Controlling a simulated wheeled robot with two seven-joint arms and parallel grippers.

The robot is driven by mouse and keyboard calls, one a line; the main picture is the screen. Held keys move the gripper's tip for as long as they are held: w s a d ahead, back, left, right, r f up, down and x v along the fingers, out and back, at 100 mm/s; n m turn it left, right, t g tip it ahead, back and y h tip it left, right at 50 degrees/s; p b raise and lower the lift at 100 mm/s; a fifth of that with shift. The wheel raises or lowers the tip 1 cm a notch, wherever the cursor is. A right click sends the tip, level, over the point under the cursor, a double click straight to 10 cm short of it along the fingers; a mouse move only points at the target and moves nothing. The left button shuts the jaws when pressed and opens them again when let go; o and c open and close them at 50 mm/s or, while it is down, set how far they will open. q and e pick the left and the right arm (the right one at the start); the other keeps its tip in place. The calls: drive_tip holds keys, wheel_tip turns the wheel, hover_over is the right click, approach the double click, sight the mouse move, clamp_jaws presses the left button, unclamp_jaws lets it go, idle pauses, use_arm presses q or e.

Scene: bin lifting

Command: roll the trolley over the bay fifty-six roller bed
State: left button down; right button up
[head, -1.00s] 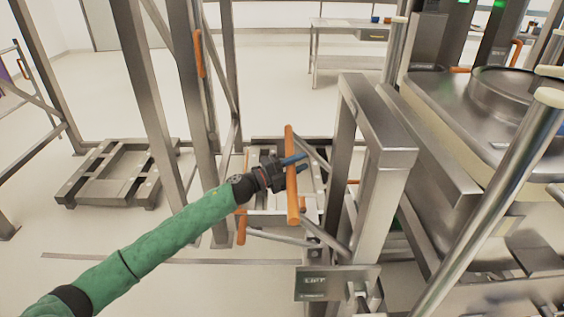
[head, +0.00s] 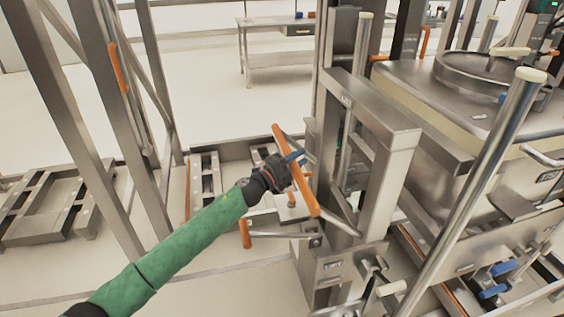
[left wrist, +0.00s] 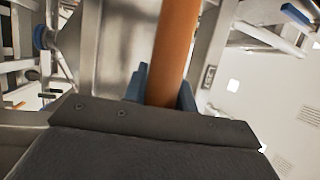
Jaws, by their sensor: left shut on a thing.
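My left gripper (head: 297,165) has its dark body and blue fingers closed around an orange handle bar (head: 308,197), which leans in the picture. In the left wrist view the orange bar (left wrist: 174,50) runs between the blue fingers. The bar appears joined by steel struts to the steel post frame (head: 372,110) of what looks like the trolley; its wheels are hidden. Low steel frames lie on the floor, one at the left (head: 50,205) and one behind my gripper (head: 205,178); I cannot tell which is the bay fifty-six roller bed. My right gripper is out of view.
A large lidded steel vessel (head: 492,70) and slanting posts crowd the right side. Tall steel uprights (head: 95,130) stand at the left, one with an orange grip. A steel table (head: 275,62) stands at the back. Pale floor (head: 200,95) is open between the uprights and the table.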

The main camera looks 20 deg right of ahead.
use_arm(q)
drive_tip(key=shift+s+d+f, duration=0.1)
drive_tip(key=shift+d+f, duration=0.3)
drive_tip(key=shift+d, duration=0.4)
drive_tip(key=shift+d+f, duration=0.4)
drive_tip(key=shift+d, duration=0.35)
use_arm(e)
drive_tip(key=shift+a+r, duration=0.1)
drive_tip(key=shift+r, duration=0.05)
use_arm(q)
drive_tip(key=c, duration=1.1)
unclamp_jaws()
drive_tip(key=shift+w+r, duration=0.15)
drive_tip(key=shift+w, duration=0.05)
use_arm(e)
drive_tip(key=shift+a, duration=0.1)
use_arm(q)
drive_tip(key=shift+r, duration=0.25)
drive_tip(key=b+v, duration=0.1)
drive_tip(key=v, duration=0.6)
drive_tip(key=shift+s+a+f+b, duration=0.15)
drive_tip(key=shift+s+a+b, duration=0.05)
drive_tip(key=shift+a+b, duration=0.15)
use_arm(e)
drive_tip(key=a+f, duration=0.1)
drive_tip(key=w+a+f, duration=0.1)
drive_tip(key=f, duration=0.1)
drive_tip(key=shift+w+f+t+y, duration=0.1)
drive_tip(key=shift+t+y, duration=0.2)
